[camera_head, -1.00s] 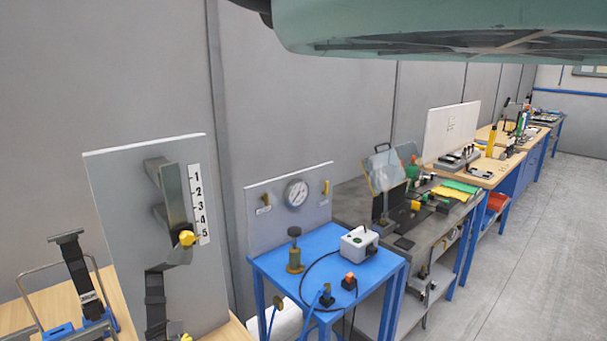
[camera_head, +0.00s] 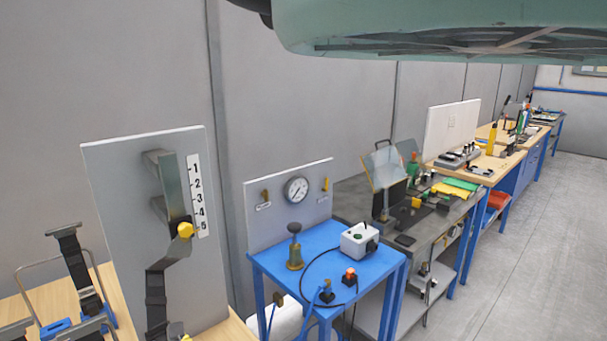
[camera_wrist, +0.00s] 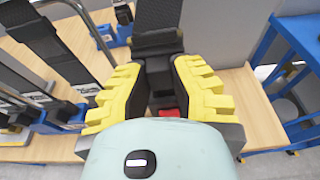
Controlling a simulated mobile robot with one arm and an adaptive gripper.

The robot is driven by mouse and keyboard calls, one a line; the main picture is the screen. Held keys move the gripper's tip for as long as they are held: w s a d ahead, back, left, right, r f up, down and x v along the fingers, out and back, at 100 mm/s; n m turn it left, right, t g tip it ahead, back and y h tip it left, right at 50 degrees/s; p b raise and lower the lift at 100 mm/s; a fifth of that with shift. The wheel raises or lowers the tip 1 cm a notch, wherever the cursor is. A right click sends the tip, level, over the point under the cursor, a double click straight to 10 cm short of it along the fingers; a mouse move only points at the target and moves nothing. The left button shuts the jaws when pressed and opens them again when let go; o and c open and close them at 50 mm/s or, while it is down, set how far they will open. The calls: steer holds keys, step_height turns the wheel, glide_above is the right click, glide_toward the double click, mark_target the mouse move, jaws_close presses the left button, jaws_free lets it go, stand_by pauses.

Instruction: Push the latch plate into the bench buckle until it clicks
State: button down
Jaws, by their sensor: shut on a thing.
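In the wrist view, my gripper (camera_wrist: 157,93) has its yellow-padded fingers closed in on a dark piece at the end of a black strap (camera_wrist: 157,18). The latch plate is mostly hidden between the fingers, so its outline is unclear. A small red part (camera_wrist: 168,112), which looks like the buckle's button, shows between the fingers close to my gripper body. I cannot tell whether plate and buckle touch. In the head view, the black strap (camera_head: 156,290) hangs from a yellow knob (camera_head: 185,230) on the grey board down to the bottom edge, where only a sliver of my gripper appears.
The grey upright board (camera_head: 110,190) carries a 1 to 5 scale (camera_head: 195,190). Other straps on blue bases (camera_head: 55,328) stand on the wooden bench at left. A blue table (camera_head: 320,240) with a gauge panel stands to the right. Open floor lies at far right.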

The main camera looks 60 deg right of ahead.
steer(key=shift+d+f+b, duration=0.1)
steer(key=shift+f+b, duration=1.5)
steer(key=shift+f, duration=0.4)
steer(key=c, duration=0.9)
jaws_free()
steer(key=shift+s, duration=0.1)
steer(key=v, duration=1.2)
